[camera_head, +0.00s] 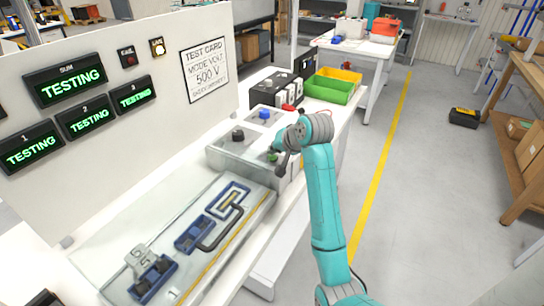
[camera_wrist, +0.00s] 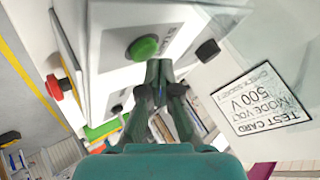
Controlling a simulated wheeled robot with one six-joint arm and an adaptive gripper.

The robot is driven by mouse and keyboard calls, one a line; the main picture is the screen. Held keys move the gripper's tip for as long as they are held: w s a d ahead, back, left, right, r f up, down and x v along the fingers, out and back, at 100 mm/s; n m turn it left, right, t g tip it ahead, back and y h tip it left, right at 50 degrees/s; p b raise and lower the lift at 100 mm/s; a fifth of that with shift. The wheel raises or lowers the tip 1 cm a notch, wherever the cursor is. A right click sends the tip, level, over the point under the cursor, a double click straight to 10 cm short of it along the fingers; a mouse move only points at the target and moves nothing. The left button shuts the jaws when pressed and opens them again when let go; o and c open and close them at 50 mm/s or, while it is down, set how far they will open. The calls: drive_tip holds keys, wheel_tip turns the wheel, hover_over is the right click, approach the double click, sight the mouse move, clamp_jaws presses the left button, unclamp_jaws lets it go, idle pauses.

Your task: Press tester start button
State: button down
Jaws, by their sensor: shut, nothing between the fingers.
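The tester (camera_head: 225,160) is a pale grey box on the white bench, with a black knob (camera_head: 238,134) and a blue knob (camera_head: 264,114) on top. Its green start button (camera_wrist: 145,47) sits on a light panel in the wrist view. My gripper (camera_wrist: 159,66) is shut and empty, its tips just beside the green button; I cannot tell if they touch it. In the head view my gripper (camera_head: 277,153) is at the tester's right end. The displays on the white board, SUM (camera_head: 66,80) and several numbered ones, read TESTING in green.
A lamp (camera_head: 157,47) on the board glows yellow; the FAIL lamp (camera_head: 128,58) is dark red. A test card (camera_head: 204,70) reads 500 V. A clear-covered fixture (camera_head: 165,235) with blue holders lies in front. Green (camera_head: 329,89) and yellow bins stand behind.

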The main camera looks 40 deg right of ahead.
sight(273, 157)
drive_tip(key=shift+r, duration=0.4)
drive_tip(key=shift+r, duration=2.5)
drive_tip(key=shift+f, duration=0.1)
